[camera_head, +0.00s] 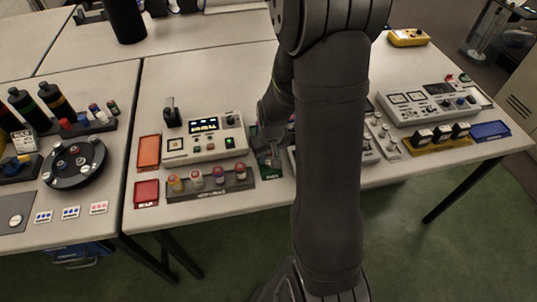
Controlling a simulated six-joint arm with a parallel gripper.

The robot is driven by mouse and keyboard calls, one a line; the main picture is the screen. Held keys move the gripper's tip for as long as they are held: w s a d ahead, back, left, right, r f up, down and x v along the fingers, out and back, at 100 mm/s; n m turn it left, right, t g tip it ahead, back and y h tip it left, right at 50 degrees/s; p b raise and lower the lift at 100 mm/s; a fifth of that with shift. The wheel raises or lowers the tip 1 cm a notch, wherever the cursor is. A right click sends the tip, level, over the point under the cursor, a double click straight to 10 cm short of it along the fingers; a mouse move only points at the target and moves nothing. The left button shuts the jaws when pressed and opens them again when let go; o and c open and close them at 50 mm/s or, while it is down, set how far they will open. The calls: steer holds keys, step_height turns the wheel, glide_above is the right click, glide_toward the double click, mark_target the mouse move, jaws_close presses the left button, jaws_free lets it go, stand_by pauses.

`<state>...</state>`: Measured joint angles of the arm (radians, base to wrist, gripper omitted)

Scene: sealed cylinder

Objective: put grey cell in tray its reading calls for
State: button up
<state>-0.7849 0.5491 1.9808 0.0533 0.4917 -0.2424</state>
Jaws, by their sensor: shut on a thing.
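My gripper (268,142) points down just right of the reading device, over the back part of a dark green tray (270,172). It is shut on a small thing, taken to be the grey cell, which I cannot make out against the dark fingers.
A grey rack (211,185) with several coloured-top cells stands in front of the device. My arm hides the table's middle. Right of it are another pale instrument (430,103), a yellow holder (437,141) and a blue tray (491,131). A black turntable (75,163) stands left.

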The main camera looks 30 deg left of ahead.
mark_target(271, 155)
steer(key=o, duration=1)
steer(key=shift+f, duration=0.1)
step_height(271, 155, up, 12)
steer(key=d, duration=0.1)
steer(key=shift+s+d, duration=0.15)
steer(key=shift+s, duration=0.25)
steer(key=f, duration=0.4)
steer(key=a+f, duration=0.1)
steer(key=f, duration=0.7)
steer(key=shift+w+a, duration=0.15)
steer(key=shift+w, duration=0.25)
steer(key=shift+r, duration=0.2)
